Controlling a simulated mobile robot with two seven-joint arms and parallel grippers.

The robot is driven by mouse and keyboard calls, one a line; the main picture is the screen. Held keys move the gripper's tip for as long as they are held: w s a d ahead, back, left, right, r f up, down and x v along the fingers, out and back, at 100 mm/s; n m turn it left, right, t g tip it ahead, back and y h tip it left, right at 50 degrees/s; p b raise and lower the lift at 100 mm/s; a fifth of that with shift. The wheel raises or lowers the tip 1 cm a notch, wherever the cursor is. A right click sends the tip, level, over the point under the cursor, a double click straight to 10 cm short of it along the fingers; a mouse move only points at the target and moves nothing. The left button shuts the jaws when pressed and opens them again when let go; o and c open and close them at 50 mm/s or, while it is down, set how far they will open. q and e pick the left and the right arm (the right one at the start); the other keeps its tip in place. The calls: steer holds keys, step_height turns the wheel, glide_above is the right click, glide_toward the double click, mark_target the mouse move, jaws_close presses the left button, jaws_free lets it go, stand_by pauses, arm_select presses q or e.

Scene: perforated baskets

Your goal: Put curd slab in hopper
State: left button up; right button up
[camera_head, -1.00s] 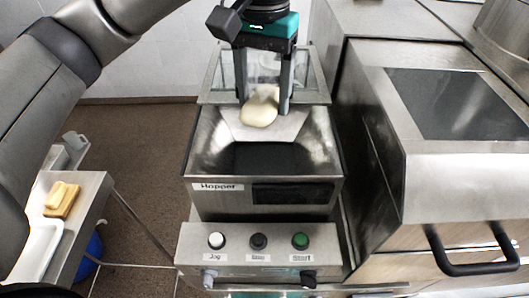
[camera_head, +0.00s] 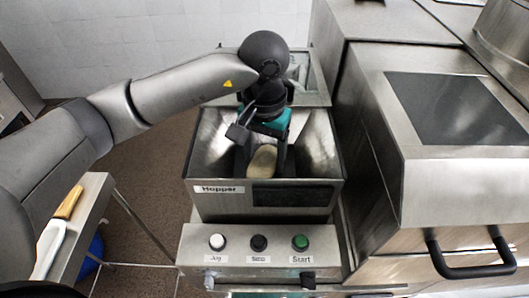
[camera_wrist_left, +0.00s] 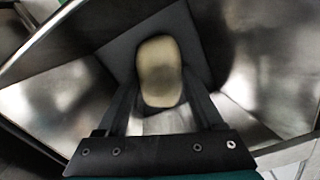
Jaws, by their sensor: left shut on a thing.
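The curd slab (camera_head: 262,161) is a pale, cream-coloured rounded block. My left gripper (camera_head: 262,172) is shut on it and holds it down inside the hopper, between the steel walls. The hopper (camera_head: 205,176) is an open metal bin with a "Hopper" label on its front. In the left wrist view the slab (camera_wrist_left: 159,72) sits between the dark fingers, above the hopper's dark bottom opening. I cannot tell whether the slab touches the bottom. My right gripper is not in view.
A control panel with Jog, Stop and Start buttons (camera_head: 258,243) is below the hopper's front. A steel machine with a black handle (camera_head: 470,262) stands close at the right.

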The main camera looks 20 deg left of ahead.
mark_target(264, 159)
arm_select(q)
steer(key=shift+f+b, duration=0.15)
steer(key=shift+b, duration=0.15)
steer(key=o, duration=1.5)
steer(key=shift+r+p, duration=0.3)
steer(key=shift+p, duration=0.1)
steer(key=shift+r+b, duration=0.85)
steer(key=shift+r, duration=5.1)
